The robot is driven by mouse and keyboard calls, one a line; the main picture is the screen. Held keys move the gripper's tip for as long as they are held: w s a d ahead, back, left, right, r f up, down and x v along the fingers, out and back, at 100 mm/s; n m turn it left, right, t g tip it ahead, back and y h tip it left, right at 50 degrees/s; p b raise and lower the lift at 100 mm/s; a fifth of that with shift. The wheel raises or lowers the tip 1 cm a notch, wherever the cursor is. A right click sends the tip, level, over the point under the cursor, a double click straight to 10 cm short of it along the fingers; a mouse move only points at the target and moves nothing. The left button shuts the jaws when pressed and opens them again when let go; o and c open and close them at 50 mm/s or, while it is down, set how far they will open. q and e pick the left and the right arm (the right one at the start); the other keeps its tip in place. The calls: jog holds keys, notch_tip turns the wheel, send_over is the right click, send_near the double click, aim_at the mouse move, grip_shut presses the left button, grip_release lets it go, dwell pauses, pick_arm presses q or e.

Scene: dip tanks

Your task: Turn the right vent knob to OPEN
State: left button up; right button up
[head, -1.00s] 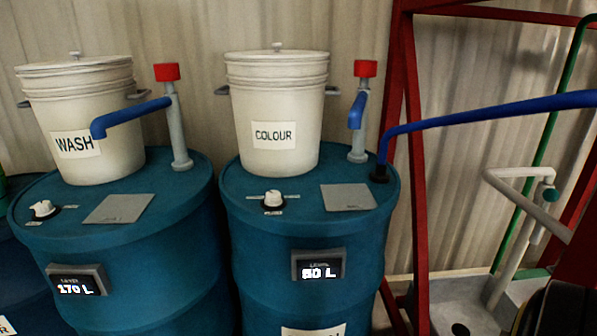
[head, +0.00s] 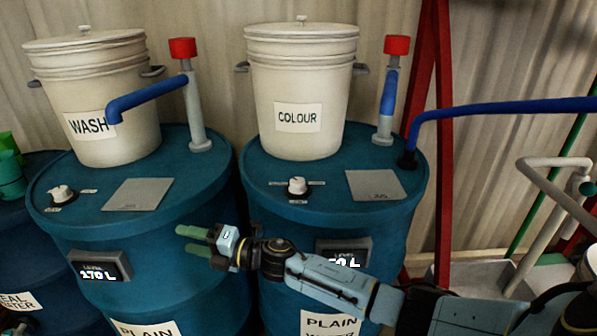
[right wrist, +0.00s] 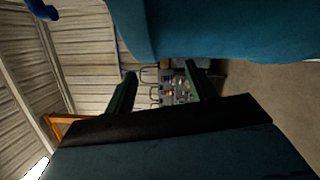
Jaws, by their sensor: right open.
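The right vent knob (head: 297,187) is a small white knob on top of the right blue drum (head: 262,178), in front of the COLOUR bucket (head: 300,95). Small labels lie around it, too small to read. My right gripper (head: 186,239) is open and empty, with green fingers pointing left. In the head view it shows in front of the drums, lower than the knob and to its left. Its fingers (right wrist: 158,82) also show apart in the right wrist view, with no knob between them. My left gripper is not in view.
The left blue drum (head: 215,165) carries the WASH bucket (head: 102,100) and another white knob (head: 61,195). Red-topped pipes (head: 194,100) stand on both drums. A blue hose (head: 500,108) runs right from the right drum. My right arm covers part of its level display (head: 330,244).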

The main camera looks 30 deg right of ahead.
notch_tip(320, 180, up, 7)
jog(key=a+n+g+y, duration=0.3)
jog(key=n+g, duration=0.3)
jog(key=n, duration=0.4)
jog(key=n+g+h, duration=0.7)
jog(key=n+h, duration=0.7)
jog(key=h, duration=0.2)
send_near(298, 180)
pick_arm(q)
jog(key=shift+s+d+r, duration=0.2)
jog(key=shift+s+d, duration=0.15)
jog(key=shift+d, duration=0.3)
pick_arm(e)
notch_tip(298, 180, down, 9)
jog(key=shift+a+r, duration=0.1)
jog(key=shift+r, duration=0.05)
jog(key=shift+c, duration=0.2)
jog(key=c, duration=0.9)
